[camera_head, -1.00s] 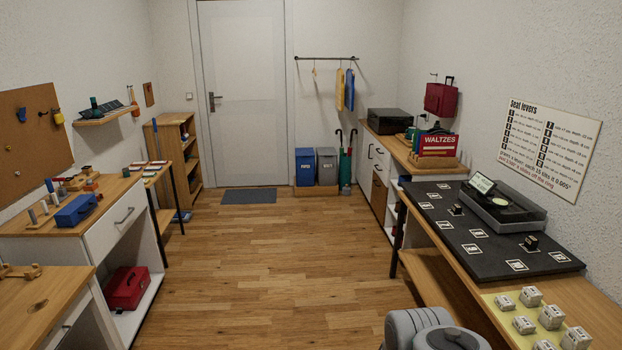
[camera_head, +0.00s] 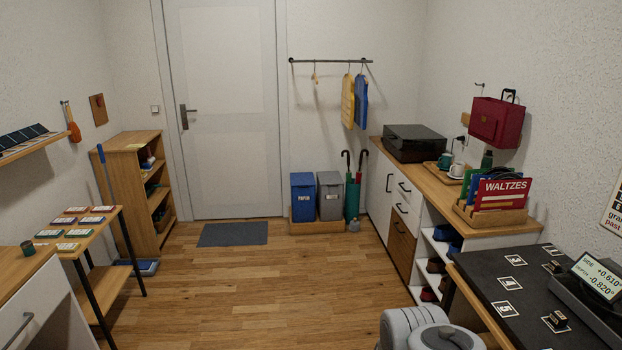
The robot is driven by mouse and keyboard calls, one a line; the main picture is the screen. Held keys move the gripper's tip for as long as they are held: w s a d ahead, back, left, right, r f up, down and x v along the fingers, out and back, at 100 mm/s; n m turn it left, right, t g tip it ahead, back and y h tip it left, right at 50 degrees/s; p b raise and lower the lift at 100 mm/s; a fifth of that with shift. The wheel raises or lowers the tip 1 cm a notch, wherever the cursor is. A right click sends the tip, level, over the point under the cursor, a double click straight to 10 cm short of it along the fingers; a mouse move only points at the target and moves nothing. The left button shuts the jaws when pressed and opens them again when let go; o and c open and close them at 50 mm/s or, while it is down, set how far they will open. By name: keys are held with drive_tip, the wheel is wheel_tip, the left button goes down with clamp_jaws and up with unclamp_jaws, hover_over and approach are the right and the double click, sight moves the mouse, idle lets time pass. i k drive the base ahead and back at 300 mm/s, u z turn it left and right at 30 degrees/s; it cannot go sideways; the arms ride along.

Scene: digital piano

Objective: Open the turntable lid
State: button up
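A dark box with a flat top (camera_head: 414,142), which looks like the turntable with its lid down, sits at the far end of the wooden-topped cabinet (camera_head: 471,214) along the right wall. It is some way ahead of me and to the right of the door. Its front details are too small to make out. My gripper is not in view; only grey and white rounded parts of my own arm show at the bottom edge, right of centre.
Beside the dark box are a tray with cups (camera_head: 457,172) and a WALTZES rack (camera_head: 498,195). A black-topped bench (camera_head: 490,285) stands near right. Blue and grey bins (camera_head: 303,196) and an umbrella stand (camera_head: 352,199) stand at the back. The middle floor (camera_head: 270,300) is clear.

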sight(398, 133)
drive_tip(key=z, duration=0.05)
drive_tip(key=i, duration=5.8)
drive_tip(key=z, duration=0.05)
